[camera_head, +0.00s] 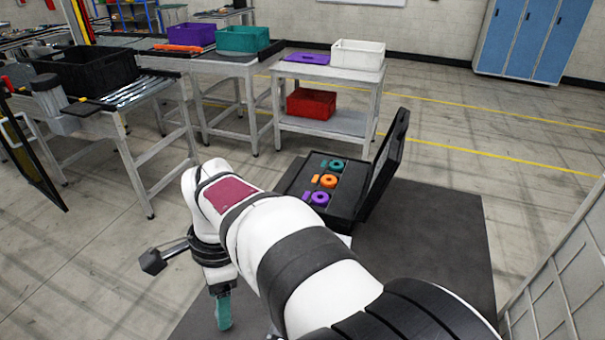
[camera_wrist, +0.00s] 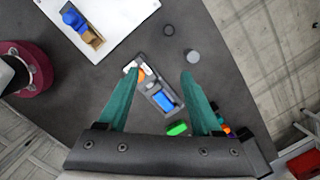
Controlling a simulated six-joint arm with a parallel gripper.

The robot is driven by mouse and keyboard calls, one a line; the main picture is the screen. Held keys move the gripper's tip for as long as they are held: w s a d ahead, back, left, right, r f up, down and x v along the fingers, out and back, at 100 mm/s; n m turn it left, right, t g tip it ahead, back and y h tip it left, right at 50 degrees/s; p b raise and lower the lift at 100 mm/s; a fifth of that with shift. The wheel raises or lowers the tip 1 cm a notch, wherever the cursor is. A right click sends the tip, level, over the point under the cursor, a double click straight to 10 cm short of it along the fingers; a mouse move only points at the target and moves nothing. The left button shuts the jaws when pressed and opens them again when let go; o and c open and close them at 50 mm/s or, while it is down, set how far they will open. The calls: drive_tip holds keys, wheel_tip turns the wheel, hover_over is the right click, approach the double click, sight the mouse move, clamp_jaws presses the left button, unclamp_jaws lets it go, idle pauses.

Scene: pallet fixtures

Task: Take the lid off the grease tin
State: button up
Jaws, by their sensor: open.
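In the wrist view a small grey round thing (camera_wrist: 193,57) stands on the dark mat, just beyond the tip of my right-hand finger; it may be the grease tin. A flatter, darker disc (camera_wrist: 168,30) lies up and left of it, apart from it. I cannot tell whether that disc is a lid, or whether the grey thing has a lid on. My gripper (camera_wrist: 160,74) has teal fingers, spread wide and empty, above the mat. In the head view one teal finger (camera_head: 222,308) shows at the lower left; my arm hides the mat around it.
A grey tray (camera_wrist: 151,87) with orange, white and blue pieces lies below the fingers, near a green block (camera_wrist: 177,128). A white board (camera_wrist: 103,16) bears blue and brown blocks. An open black case (camera_head: 345,215) with coloured rings stands on the mat (camera_head: 440,240).

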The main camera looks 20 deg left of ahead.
drive_tip(key=s+a+f, duration=0.1)
drive_tip(key=a+f, duration=0.1)
drive_tip(key=f, duration=0.3)
drive_tip(key=s+a+f, duration=0.1)
drive_tip(key=f, duration=0.5)
drive_tip(key=s+a+f, duration=0.1)
drive_tip(key=a+f, duration=0.1)
drive_tip(key=f, duration=0.4)
drive_tip(key=shift+a, duration=0.3)
clamp_jaws()
